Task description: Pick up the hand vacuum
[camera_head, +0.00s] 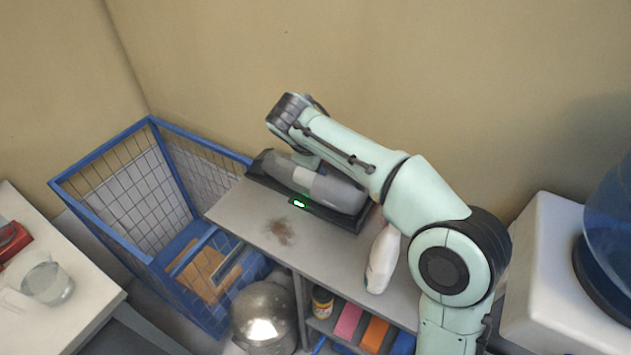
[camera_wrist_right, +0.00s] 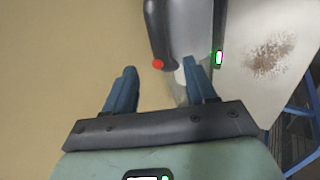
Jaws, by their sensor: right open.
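The hand vacuum (camera_head: 335,190) is grey with a lighter band and lies in a black dock (camera_head: 322,215) with a green light, on top of the grey shelf unit. My right arm reaches over it from the right. My right gripper (camera_wrist_right: 158,66) is open and empty; its two blue fingers show in the wrist view, but the head view hides them. In the wrist view the vacuum's grey body (camera_wrist_right: 190,28) and dark handle lie ahead of the fingers, with a red button near the gap. The right-hand finger overlaps the body in the picture; contact cannot be told. My left gripper is out of view.
A white bottle (camera_head: 382,262) stands on the shelf unit (camera_head: 245,212) near my right arm. A brown stain (camera_head: 279,231) marks the bare top. A blue wire cage (camera_head: 150,262) stands left, a water dispenser (camera_head: 560,270) right. The wall (camera_head: 420,70) is close behind.

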